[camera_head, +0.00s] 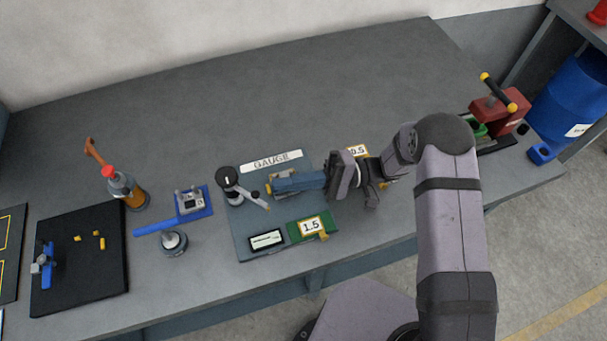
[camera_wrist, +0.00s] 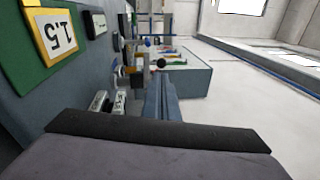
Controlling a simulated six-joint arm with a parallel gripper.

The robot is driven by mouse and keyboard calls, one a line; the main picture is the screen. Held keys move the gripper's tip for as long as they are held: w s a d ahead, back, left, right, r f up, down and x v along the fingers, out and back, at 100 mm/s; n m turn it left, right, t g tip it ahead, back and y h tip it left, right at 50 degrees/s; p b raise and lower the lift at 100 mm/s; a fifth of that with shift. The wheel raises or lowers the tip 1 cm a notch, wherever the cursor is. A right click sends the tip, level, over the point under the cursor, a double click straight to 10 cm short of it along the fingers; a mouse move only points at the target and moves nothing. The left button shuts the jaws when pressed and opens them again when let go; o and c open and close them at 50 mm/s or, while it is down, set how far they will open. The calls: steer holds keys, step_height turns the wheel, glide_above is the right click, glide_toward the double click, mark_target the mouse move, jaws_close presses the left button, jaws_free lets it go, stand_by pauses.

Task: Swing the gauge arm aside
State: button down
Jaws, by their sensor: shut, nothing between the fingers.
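The gauge stand, a dark-capped grey post (camera_head: 228,181), rises at the left of the blue-grey gauge plate (camera_head: 243,235). What looks like its gauge arm (camera_head: 252,199) is a pale lever slanting down and right to a tan tip. My gripper (camera_head: 274,187) reaches in from the right, its blue fingers shut and empty. The fingertips are just right of the post and above the lever in the picture; I cannot tell whether they touch it. A metal block (camera_head: 284,174) is partly hidden behind them. In the wrist view the shut fingers (camera_wrist: 162,92) point ahead.
A green 1.5 tag (camera_head: 311,226) and a small display (camera_head: 267,239) are at the plate's front; a 0.5 tag (camera_head: 358,151) is partly behind my wrist. The table's back is clear.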

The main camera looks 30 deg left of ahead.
mark_target(268, 206)
steer(key=shift+p+x, duration=0.4)
steer(key=shift+x, duration=1)
steer(key=s+m+t+y, duration=0.2)
steer(key=t, duration=0.1)
steer(key=s+m+t+p, duration=0.1)
steer(key=shift+s+d+f+y, duration=0.1)
steer(key=shift+s+d+y, duration=0.15)
steer(key=shift+y, duration=0.15)
steer(key=shift+s, duration=0.35)
steer(key=shift+d, duration=0.1)
